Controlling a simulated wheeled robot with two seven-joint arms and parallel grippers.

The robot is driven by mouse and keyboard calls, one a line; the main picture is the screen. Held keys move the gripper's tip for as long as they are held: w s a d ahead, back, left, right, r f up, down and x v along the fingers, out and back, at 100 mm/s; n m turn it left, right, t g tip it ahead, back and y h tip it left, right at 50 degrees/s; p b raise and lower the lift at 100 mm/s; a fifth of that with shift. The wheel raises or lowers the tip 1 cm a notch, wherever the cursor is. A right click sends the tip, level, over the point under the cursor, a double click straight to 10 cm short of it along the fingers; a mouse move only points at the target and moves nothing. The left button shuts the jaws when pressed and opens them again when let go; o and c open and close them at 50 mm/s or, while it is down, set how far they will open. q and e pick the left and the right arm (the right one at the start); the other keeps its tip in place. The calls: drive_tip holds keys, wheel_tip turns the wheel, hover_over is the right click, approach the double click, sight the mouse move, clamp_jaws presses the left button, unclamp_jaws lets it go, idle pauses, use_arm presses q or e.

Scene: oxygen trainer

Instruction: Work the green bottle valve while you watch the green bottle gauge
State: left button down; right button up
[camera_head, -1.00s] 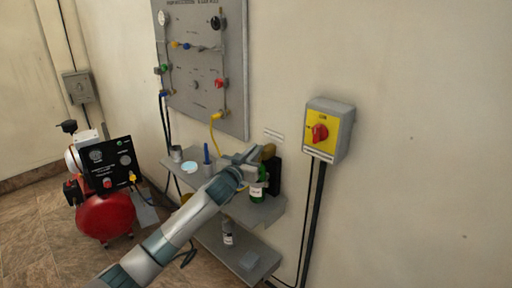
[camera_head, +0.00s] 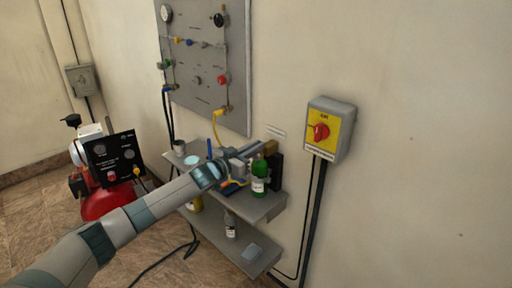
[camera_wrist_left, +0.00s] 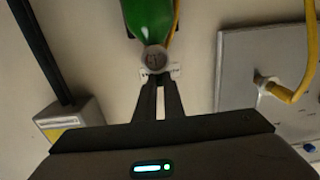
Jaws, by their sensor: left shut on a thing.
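The green bottle (camera_head: 259,179), with a white label, stands upright at the right end of the upper shelf. My left gripper (camera_head: 262,150) reaches in from the left at the bottle's top. In the left wrist view the green bottle (camera_wrist_left: 148,18) comes in from the top edge, with its round grey valve knob (camera_wrist_left: 155,58) towards me. My left fingers (camera_wrist_left: 160,82) are close together at the knob, shut on it. The bottle's gauge cannot be made out in either view. My right gripper is not in view.
A grey wall panel (camera_head: 207,75) with knobs and gauges hangs behind; a yellow hose (camera_head: 216,125) runs down from it. A yellow switch box (camera_head: 328,130) is on the wall at right. A red compressor (camera_head: 108,200) stands at left. The lower shelf (camera_head: 215,230) holds a grey bottle (camera_head: 230,224).

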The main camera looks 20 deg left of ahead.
use_arm(q)
drive_tip(key=c, duration=1.9)
unclamp_jaws()
drive_tip(key=shift+o, duration=0.2)
